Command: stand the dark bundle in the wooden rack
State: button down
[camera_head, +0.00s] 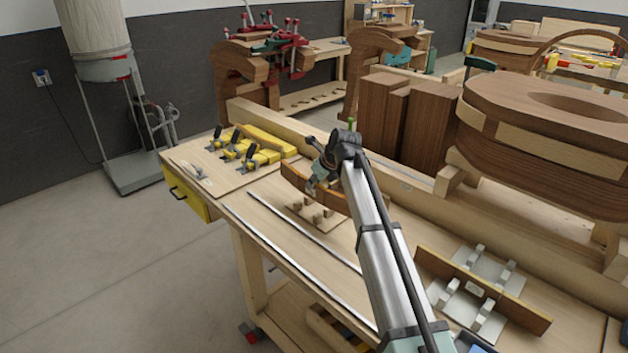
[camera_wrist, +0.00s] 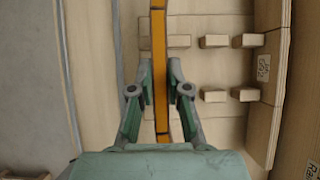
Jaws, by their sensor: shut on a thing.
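The wooden rack (camera_head: 318,218), a pale base with several short blocks, is just below and in front of the bundle. In the wrist view its blocks (camera_wrist: 214,41) lie mostly right of the strip. I cannot tell whether bundle and rack touch.
Yellow clamps (camera_head: 255,150) lie behind left. A grey metal holder (camera_head: 470,312) with a brown board (camera_head: 520,308) stands at the right. A long beam (camera_head: 300,130) and upright dark boards (camera_head: 405,120) line the back. Metal rails (camera_head: 290,255) cross the bench front.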

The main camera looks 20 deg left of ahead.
aim_at(313, 198)
jog(key=shift+f+b, duration=0.45)
jog(key=shift+f, duration=2.6)
jog(key=shift+f, duration=0.3)
jog(key=c, duration=1.1)
grip_release()
jog(key=shift+o, duration=0.2)
